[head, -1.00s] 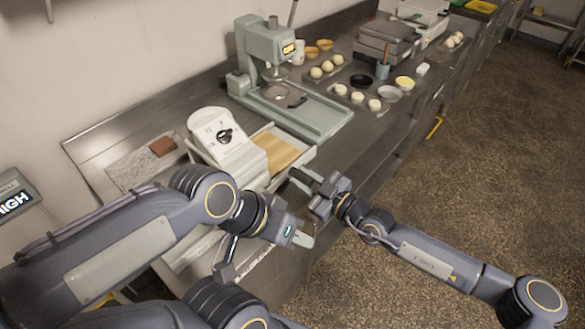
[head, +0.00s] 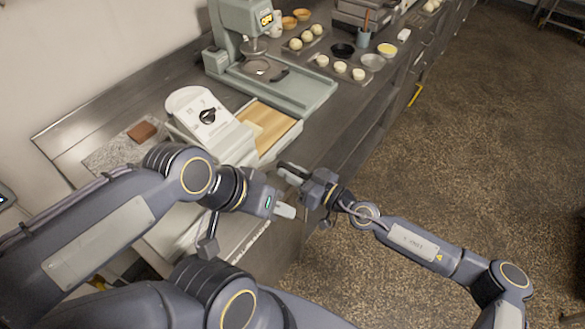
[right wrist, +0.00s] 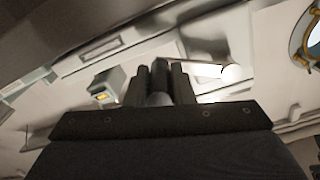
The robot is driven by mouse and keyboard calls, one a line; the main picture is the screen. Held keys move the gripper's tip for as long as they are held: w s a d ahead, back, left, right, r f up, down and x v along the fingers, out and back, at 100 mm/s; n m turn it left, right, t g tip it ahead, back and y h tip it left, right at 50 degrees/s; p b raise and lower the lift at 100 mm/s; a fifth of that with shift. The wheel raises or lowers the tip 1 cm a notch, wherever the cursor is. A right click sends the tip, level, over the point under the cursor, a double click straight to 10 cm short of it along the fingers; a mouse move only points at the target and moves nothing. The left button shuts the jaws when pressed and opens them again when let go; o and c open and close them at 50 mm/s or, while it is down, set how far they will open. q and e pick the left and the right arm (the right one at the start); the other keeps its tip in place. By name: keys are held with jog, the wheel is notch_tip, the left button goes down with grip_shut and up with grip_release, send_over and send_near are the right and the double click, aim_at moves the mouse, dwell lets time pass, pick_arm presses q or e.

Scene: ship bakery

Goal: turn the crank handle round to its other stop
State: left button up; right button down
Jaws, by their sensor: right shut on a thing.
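The white machine with a black dial (head: 207,116) stands on the steel counter, with a tan board on its bed. My right gripper (head: 290,171) is at the counter's front edge, just right of this machine. In the right wrist view its dark fingers (right wrist: 160,82) are close together around a small pale rounded piece (right wrist: 159,99), which appears to be the crank handle's grip. The rest of the crank is hidden behind the gripper and arms. My left gripper (head: 284,210) is just below the right one, near the counter front; its finger opening is not clear.
A green-grey mixer-like machine (head: 243,35) stands behind the white one. Trays with dough balls (head: 340,68) and bowls (head: 373,62) are farther along the counter. A brown block (head: 142,131) lies at the left.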

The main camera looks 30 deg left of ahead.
jog(key=shift+f, duration=0.15)
jog(key=c, duration=1.3)
grip_release()
jog(key=shift+o, duration=0.2)
jog(key=d+b, duration=0.1)
jog(key=d, duration=0.6)
jog(key=shift+s+d+b, duration=0.25)
jog(key=shift+d+b, duration=0.15)
